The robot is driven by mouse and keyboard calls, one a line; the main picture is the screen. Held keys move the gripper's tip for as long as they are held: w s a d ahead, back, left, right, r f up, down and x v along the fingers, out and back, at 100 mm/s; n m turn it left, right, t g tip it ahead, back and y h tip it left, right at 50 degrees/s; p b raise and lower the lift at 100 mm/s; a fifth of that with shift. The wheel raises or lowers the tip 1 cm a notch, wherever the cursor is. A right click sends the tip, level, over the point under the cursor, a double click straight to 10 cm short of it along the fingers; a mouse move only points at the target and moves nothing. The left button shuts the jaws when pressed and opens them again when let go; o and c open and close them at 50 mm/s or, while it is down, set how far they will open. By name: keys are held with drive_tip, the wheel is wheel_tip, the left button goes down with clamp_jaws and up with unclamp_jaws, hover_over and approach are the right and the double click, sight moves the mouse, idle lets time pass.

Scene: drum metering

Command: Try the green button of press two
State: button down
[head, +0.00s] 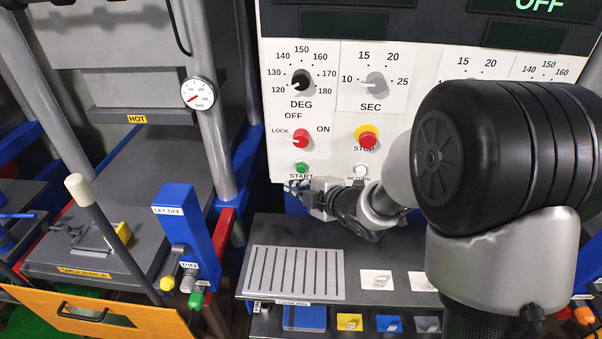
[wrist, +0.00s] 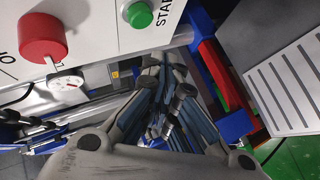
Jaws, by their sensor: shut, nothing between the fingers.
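A green button (head: 302,168) labelled START sits low on the left of the white control panel (head: 328,125). The green button also shows at the top of the wrist view (wrist: 138,14). I cannot read which press number the panel carries. My gripper (head: 298,186) is shut and empty, just below the START label in the head view. In the wrist view, my fingertips (wrist: 163,62) are together, below the button and to its right in the picture. A gap shows between fingers and button there.
A red knob (head: 301,139) marked LOCK and ON is above the button. A red STOP button (head: 367,138) on yellow and a white RETURN button (head: 361,171) are to the right. A grey slotted tray (head: 295,273) lies below. A blue post (head: 187,232) stands left.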

drive_tip(key=shift+s+b, duration=0.35)
drive_tip(key=shift+s, duration=0.8)
drive_tip(key=s+d+r+m+h, duration=0.4)
drive_tip(key=d+m, duration=0.1)
drive_tip(key=d, duration=0.2)
drive_tip(key=s+d+r+m+h, duration=0.35)
drive_tip(key=d+m, duration=0.25)
drive_tip(key=d, duration=0.2)
drive_tip(key=s+d+m+g, duration=0.2)
drive_tip(key=s+m+g, duration=0.3)
drive_tip(key=s+m, duration=0.6)
drive_tip(key=s, duration=1.3)
drive_tip(key=shift+s+g, duration=0.15)
drive_tip(key=shift+g, duration=0.15)
drive_tip(key=shift+r+h, duration=0.1)
drive_tip(key=shift+h, duration=0.15)
